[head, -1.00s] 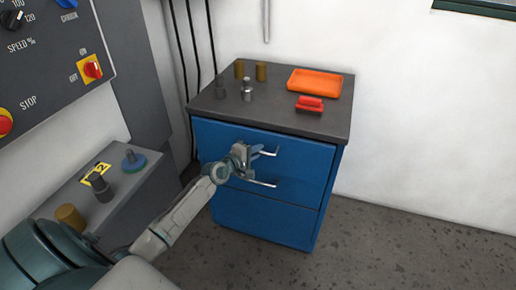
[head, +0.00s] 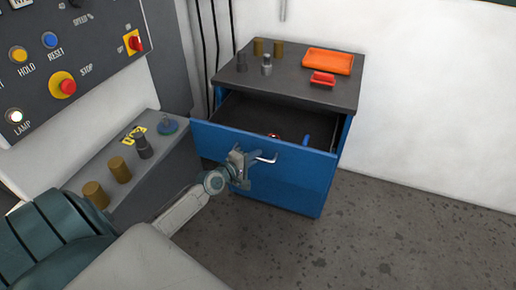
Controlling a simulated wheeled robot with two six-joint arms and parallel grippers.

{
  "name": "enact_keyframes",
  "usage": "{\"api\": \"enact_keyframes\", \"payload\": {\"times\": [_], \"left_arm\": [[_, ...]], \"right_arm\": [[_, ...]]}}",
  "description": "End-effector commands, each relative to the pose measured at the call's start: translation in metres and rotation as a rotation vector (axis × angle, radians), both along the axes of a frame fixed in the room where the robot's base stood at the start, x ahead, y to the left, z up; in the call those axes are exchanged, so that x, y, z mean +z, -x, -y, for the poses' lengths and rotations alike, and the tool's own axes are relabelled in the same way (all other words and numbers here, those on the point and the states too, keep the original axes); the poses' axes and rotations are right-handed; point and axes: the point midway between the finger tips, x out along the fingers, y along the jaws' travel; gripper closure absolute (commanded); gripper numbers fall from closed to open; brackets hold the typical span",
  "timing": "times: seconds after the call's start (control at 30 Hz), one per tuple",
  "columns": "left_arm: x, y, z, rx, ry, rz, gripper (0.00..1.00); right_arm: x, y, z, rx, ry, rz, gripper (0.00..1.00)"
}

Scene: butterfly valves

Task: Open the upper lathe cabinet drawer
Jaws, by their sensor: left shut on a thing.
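The blue lathe cabinet (head: 345,135) stands against the white wall, and its upper drawer (head: 285,172) is pulled well out. The dark inside of the drawer shows, with a small red thing (head: 273,136) and a blue thing (head: 306,140) in it. My left gripper (head: 241,163) is at the drawer front, shut on the metal handle (head: 266,158), whose right end shows beside the fingers. The lower drawer and its handle are hidden behind the pulled-out drawer. My right gripper is out of view.
On the cabinet top are an orange tray (head: 328,61), a red block (head: 322,79) and several small cylinders. At left are a control panel (head: 80,50) and a grey ledge (head: 100,172) bearing several cylinders. The floor (head: 400,230) at right is clear.

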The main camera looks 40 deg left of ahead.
Motion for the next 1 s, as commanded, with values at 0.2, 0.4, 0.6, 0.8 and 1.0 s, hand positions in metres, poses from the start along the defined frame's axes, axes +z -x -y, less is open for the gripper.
{"api": "enact_keyframes", "payload": {"times": [0.2,0.4,0.6,0.8,1.0], "left_arm": [[-0.0004,0.0072,0.0016,0.000,-0.001,-0.001,1.00],[-0.0007,0.0073,0.0016,0.000,-0.001,-0.001,1.00],[-0.0007,0.0072,0.0015,0.000,-0.001,-0.001,0.70],[-0.0003,0.0070,0.0016,0.000,0.000,0.000,0.66],[0.0006,0.0120,0.0007,0.000,-0.001,-0.001,0.66]], "right_arm": [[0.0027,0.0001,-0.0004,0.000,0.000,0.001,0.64],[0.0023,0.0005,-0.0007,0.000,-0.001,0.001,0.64],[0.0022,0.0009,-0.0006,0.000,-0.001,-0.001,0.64],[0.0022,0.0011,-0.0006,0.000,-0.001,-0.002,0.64],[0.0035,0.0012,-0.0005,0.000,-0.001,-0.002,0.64]]}}
